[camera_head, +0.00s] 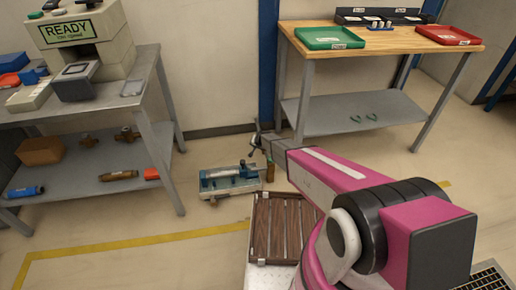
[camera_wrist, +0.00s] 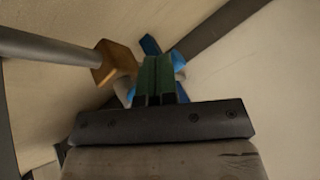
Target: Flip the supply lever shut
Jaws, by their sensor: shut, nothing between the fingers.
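The low meter bench (camera_head: 214,187) stands on the floor in the head view, with a teal and grey fixture on top. My gripper (camera_head: 254,138) is just above and behind its right end. In the wrist view my gripper (camera_wrist: 157,78) has its two green fingertips together, with nothing between them. Blue parts, which may be the supply lever (camera_wrist: 149,45), show just past the fingertips. The fingers partly hide them, and I cannot tell contact or the lever's angle. A brass-coloured fitting (camera_wrist: 115,62) on a grey pipe (camera_wrist: 45,47) is left of the fingers.
A grey table (camera_head: 150,100) with a READY display (camera_head: 68,32) stands at the left. A wooden-topped table (camera_head: 385,50) with a green tray (camera_head: 330,44) and red tray (camera_head: 449,36) is at the back right. A brown slatted crate (camera_head: 281,228) is in front. Floor left of it is clear.

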